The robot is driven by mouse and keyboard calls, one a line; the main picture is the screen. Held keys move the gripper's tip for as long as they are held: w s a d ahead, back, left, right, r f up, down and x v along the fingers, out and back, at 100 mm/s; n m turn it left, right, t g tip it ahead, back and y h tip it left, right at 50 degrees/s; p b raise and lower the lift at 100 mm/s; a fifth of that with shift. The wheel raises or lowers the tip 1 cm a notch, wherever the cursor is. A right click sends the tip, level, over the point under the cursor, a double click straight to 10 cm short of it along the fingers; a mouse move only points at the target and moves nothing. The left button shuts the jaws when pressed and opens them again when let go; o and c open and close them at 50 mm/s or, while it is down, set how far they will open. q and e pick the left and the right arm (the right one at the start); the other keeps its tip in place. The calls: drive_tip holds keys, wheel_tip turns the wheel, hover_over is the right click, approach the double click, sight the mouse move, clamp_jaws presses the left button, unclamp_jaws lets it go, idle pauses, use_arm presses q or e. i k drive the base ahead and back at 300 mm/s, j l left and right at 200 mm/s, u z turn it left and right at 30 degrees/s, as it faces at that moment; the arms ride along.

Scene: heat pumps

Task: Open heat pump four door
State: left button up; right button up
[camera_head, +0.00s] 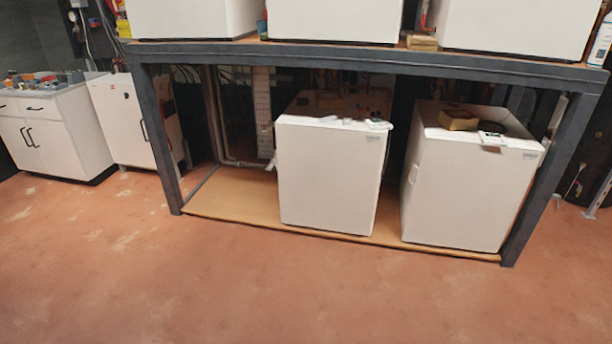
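Several white box-shaped heat pumps stand on a dark metal rack. On the lower wooden shelf, one white heat pump (328,178) stands in the middle and another (460,185) stands at the right. On the upper shelf, the lower parts of three more show: left (190,18), middle (333,20) and right (515,26); their tops are cut off. I cannot tell which one is number four. The front panels I see look closed. Neither of my grippers is in view.
The rack's dark frame (360,60) has legs at left and right. The lower shelf (225,195) is bare at its left end. White cabinets (55,135) with loose items on top stand at the far left. The reddish floor (270,290) in front is clear.

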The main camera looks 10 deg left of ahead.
sight(329, 178)
drive_tip(key=i+j+z, duration=0.15)
drive_tip(key=i+j, duration=0.8)
drive_tip(key=i, duration=0.05)
